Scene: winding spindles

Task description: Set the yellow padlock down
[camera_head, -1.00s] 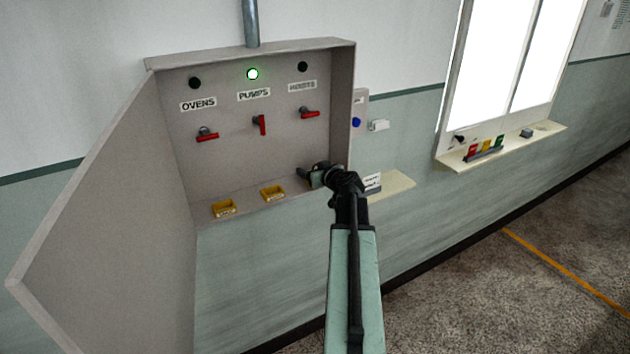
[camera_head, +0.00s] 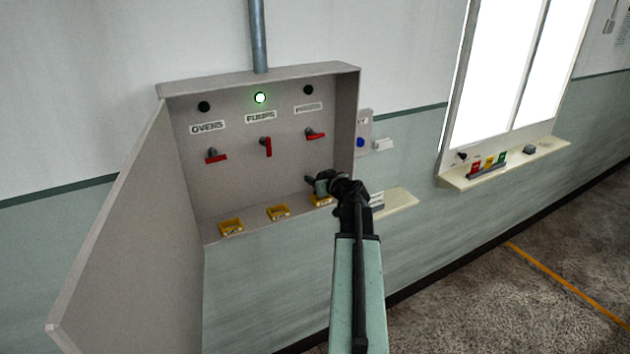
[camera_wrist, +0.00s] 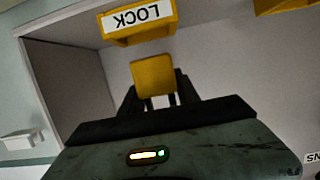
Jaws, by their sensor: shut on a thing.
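The yellow padlock (camera_wrist: 153,76) is between the fingers of my gripper (camera_wrist: 152,99) in the wrist view, its square face towards the camera. A yellow tray labelled LOCK (camera_wrist: 140,24) is just beyond it, with a gap between them in the picture. In the head view my gripper (camera_head: 320,184) is inside the right end of the open cabinet (camera_head: 255,74), over the rightmost yellow tray (camera_head: 321,200). The padlock cannot be made out in the head view.
Two more yellow trays, left (camera_head: 231,227) and middle (camera_head: 278,212), stand on the cabinet floor. The cabinet door (camera_head: 120,230) hangs open at left. A cream shelf (camera_head: 400,202) is at right.

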